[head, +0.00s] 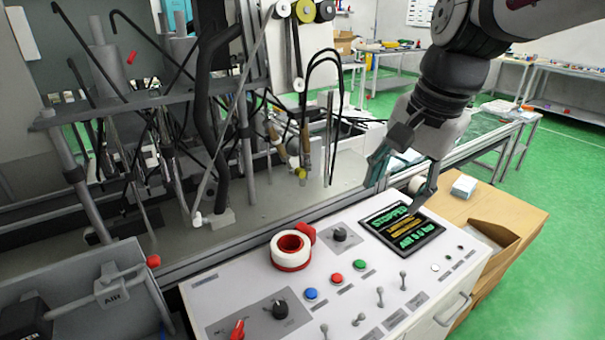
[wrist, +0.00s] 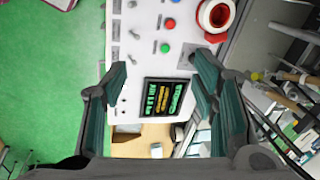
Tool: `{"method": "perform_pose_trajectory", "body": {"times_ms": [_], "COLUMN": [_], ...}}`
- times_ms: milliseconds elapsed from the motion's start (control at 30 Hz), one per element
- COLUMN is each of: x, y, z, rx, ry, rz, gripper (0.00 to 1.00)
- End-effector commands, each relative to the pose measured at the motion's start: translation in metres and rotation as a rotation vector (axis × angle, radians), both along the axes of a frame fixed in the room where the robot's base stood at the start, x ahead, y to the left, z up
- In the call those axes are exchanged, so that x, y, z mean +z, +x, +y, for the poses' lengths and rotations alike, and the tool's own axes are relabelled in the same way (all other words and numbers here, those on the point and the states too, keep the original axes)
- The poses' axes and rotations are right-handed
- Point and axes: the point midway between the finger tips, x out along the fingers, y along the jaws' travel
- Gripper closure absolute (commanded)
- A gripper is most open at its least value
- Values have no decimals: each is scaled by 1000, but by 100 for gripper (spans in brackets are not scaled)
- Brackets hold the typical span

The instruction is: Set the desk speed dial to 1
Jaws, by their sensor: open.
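The desk (head: 240,283) is a white sloped control panel. One black knob (head: 340,233) sits on a grey plate beside a red and white roll. A second black knob (head: 280,308) sits on a larger grey plate near the front left. Their markings are too small to read, so I cannot tell which is the speed dial. My gripper (head: 398,188) is open and empty above the panel's far right end, by the display, apart from both knobs. In the wrist view my gripper (wrist: 160,75) has its fingers spread on either side of the display.
The display (head: 402,229) reads STOPPED and AIR with a value. Blue (head: 311,294), red (head: 337,278) and green (head: 360,265) buttons and several toggle levers stand on the panel. The red and white roll (head: 291,250) stands near the back edge. Machinery with hoses lies behind.

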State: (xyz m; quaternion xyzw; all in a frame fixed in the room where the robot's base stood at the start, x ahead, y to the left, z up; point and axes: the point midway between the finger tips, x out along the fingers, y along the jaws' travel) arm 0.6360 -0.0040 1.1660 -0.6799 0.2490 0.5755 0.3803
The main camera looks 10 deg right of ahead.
Motion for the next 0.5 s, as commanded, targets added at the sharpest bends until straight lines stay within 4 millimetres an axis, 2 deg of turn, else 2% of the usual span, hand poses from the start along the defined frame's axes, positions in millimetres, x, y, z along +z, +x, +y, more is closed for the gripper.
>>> {"method": "perform_pose_trajectory", "body": {"times_ms": [33, 267, 500], "x": [-8, -42, -102], "y": [21, 105, 187], "z": [-1, -3, -3], "rx": [-84, -517, -963], "ry": [20, 90, 106], "rz": [29, 136, 219], "gripper": [46, 46, 46]}}
